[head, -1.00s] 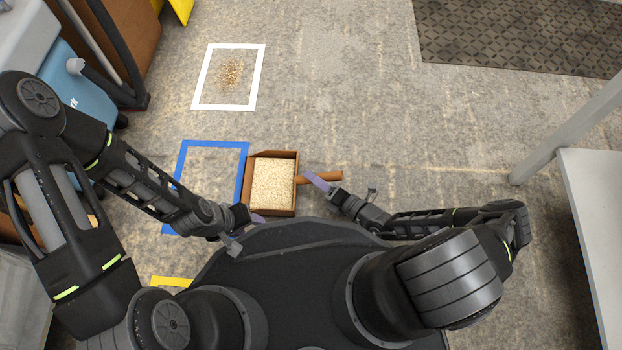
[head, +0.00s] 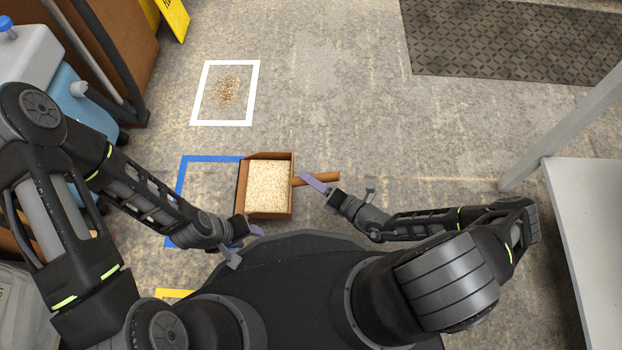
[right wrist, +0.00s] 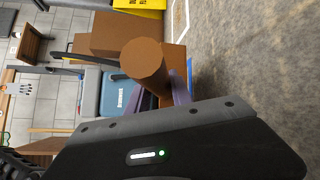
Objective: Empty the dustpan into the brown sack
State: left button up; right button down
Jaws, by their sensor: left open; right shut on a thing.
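The dustpan (head: 242,190) is a brown open box full of pale granules, with a round brown handle (head: 329,178) pointing right. It looks level in the head view and covers the right edge of the blue floor square. My right gripper (head: 314,183) is shut on the handle, whose round end (right wrist: 145,60) shows large in the right wrist view. My left gripper (head: 252,232) is open and empty, just below the dustpan's near left corner. A large brown boxy thing (head: 128,40) stands at the upper left; I cannot tell whether it is the sack.
A blue and grey cart (head: 88,105) stands at the left, with a yellow sign (head: 174,18) beyond. A white floor square (head: 250,92) holds scattered crumbs. A dark mat (head: 510,42) lies at the upper right and a grey table (head: 585,230) at the right. The middle floor is clear.

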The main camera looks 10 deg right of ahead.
jog(key=shift+r, duration=0.15)
dwell(0.3)
jog(key=shift+w+r, duration=0.1)
jog(key=shift+r, duration=0.2)
notch_tip(320, 180, up, 3)
jog(key=shift+r+t+h, duration=0.1)
jog(key=shift+t+h, duration=0.2)
jog(key=w+d+r+n+g+y, duration=0.1)
jog(key=d+r, duration=0.3)
jog(key=r, duration=0.4)
jog(key=w+d+r+g+y, duration=0.1)
jog(key=d+r, duration=0.3)
jog(key=r, duration=0.4)
pick_arm(q)
jog(key=s+d+r+p, duration=0.1)
jog(key=r+p, duration=1.6)
jog(key=r, duration=0.1)
jog(key=s+r+p, duration=0.2)
jog(key=r+p, duration=1.6)
jog(key=shift+d+g+h, duration=0.3)
jog(key=shift+d+g, duration=0.05)
jog(key=shift+g, duration=0.05)
pick_arm(e)
notch_tip(320, 180, up, 47)
jog(key=n+g+y, duration=0.2)
jog(key=shift+w+d+n, duration=0.3)
jog(key=shift+w+d, duration=0.05)
jog(key=shift+d, duration=0.05)
